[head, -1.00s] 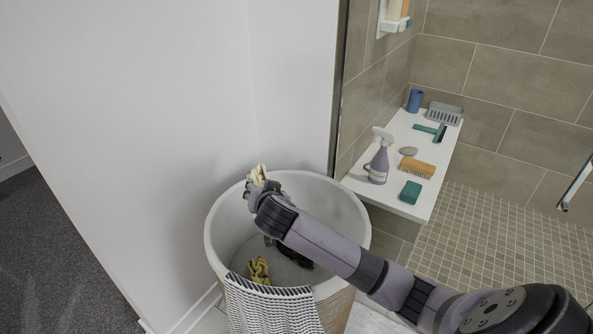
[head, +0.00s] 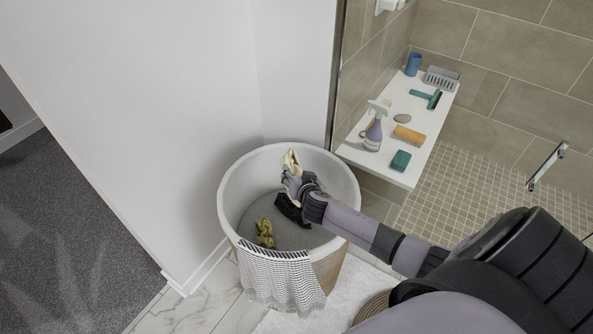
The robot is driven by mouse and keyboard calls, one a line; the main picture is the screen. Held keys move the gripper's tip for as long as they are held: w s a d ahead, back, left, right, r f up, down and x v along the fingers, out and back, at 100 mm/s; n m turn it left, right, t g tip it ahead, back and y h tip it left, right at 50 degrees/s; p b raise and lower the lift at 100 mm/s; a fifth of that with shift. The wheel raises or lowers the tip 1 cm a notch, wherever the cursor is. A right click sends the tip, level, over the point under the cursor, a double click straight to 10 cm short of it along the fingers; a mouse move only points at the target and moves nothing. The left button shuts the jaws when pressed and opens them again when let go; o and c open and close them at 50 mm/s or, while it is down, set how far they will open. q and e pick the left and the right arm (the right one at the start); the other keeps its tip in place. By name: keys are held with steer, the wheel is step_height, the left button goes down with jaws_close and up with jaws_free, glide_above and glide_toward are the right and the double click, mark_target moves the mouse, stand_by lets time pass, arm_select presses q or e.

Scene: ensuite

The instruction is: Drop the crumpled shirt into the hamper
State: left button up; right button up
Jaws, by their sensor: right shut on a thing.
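A cream crumpled cloth (head: 291,160), which looks like the shirt, is held by my right gripper (head: 292,178). The gripper is shut on it, and the fingers hide its lower part. The gripper is over the open mouth of the hamper (head: 232,192), near the back of the rim. The hamper is a round basket with a pale lining. Inside it lie an olive-yellow cloth (head: 265,234) and a black cloth (head: 288,209), the latter partly behind my wrist. My left gripper is not in view.
A striped towel (head: 280,280) hangs over the hamper's front rim. A white wall (head: 130,120) stands close on the left. At right, a white shower bench (head: 385,172) holds a spray bottle (head: 373,135), a brush, a teal block and other items. A white mat lies in front.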

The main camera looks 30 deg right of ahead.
step_height(320, 180, down, 6)
steer(key=b, duration=0.4)
steer(key=shift+r, duration=0.25)
steer(key=o, duration=1.3)
steer(key=v, duration=1.2)
steer(key=shift+w, duration=0.1)
